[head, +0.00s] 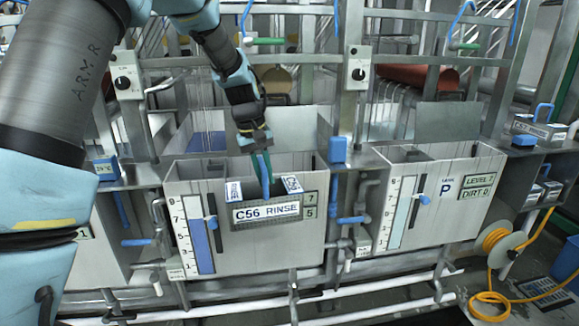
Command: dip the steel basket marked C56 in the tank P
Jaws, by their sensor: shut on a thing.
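The steel basket marked C56 (265,211) shows its white "C56 RINSE" plate in front of the middle tank's front wall in the head view. My gripper (262,163) is shut on the basket's blue handle, above the plate. The basket covers part of the middle tank's panel; only the figures 7 and 5 show. I cannot tell how far the basket is from that wall. Tank P (428,219) stands to the right, with an open top and a sign reading LEVEL 7, DIRT 0. Its inside is mostly hidden.
The middle tank (182,190) has a gauge and a blue slider. A post with a blue block (338,150) and pipes stands between the tanks. Control boxes (357,70) and rails rise behind. A yellow hose reel (503,247) is at the right.

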